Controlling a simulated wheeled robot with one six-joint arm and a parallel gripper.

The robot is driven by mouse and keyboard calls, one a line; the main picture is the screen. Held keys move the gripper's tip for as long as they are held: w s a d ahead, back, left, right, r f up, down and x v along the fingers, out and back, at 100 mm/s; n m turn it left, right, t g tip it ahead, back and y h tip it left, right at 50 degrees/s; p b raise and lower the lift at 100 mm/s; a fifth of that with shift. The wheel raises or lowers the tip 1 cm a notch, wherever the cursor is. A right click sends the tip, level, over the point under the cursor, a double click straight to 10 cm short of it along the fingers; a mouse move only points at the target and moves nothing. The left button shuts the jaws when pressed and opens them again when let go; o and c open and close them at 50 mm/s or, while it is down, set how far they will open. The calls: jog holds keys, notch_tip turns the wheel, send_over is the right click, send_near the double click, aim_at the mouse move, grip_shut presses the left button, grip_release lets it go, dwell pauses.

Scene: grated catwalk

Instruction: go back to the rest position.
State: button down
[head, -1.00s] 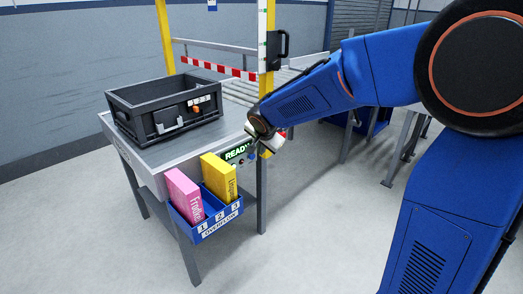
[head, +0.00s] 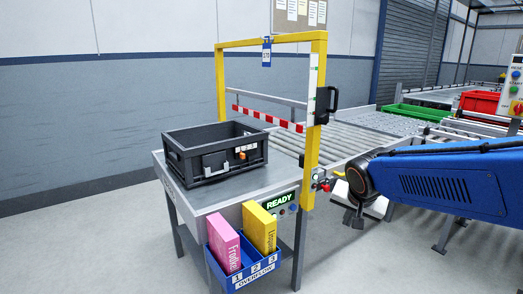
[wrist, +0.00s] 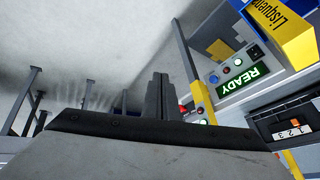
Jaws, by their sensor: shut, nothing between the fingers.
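My gripper (head: 353,219) hangs at the end of my blue arm, right of the workstation and in front of the conveyor rollers. In the wrist view its two dark fingers (wrist: 160,97) are together with nothing between them. It appears apart from the yellow frame post and the control panel. The fingertips are small and dark in the head view.
A dark grey crate (head: 188,182) stands on the workstation table (head: 212,197). A blue overflow bin (head: 243,282) on its front holds a pink box (head: 222,244) and a yellow box (head: 259,229). A yellow frame (head: 311,130) rises behind. Open floor lies at left.

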jog(key=s+d+f+n, duration=0.1)
jog(key=s+n, duration=0.1)
jog(key=s, duration=0.6)
jog(key=s+d+f+n+g, duration=0.1)
jog(key=s+n, duration=0.1)
jog(key=s, duration=0.6)
jog(key=s+d+f+n+y, duration=0.1)
jog(key=s+n, duration=0.1)
jog(key=s, duration=0.6)
jog(key=shift+s+d, duration=0.25)
